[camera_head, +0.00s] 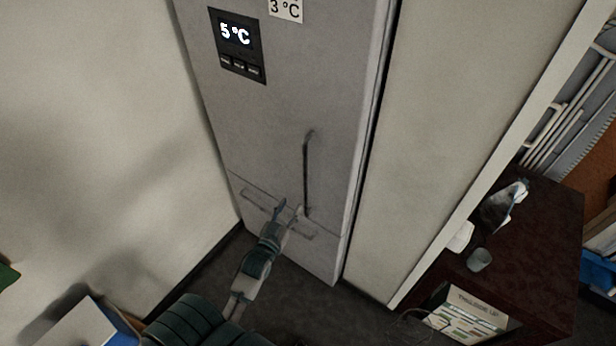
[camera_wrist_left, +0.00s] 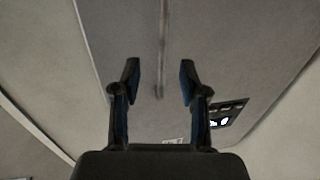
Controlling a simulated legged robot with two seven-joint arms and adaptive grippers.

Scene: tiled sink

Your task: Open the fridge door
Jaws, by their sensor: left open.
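The tall grey fridge (camera_head: 270,110) stands against the wall, and its upper door is shut. A thin dark vertical handle (camera_head: 306,170) is on the lower right part of that door. My left gripper (camera_head: 288,210) is open and empty, close to the handle's lower end in the head view. In the left wrist view the handle (camera_wrist_left: 161,50) shows as a blurred vertical bar between and beyond the open fingers of my left gripper (camera_wrist_left: 160,82). I cannot tell whether a finger touches it. My right gripper is not in view.
A lower drawer has a horizontal handle (camera_head: 250,203) partly behind my gripper. A display panel (camera_head: 237,45) reads 5 °C. A pale wall panel (camera_head: 440,120) stands right of the fridge. A dark cabinet (camera_head: 550,230) holds a cup (camera_head: 479,260). Some floor shows before the fridge.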

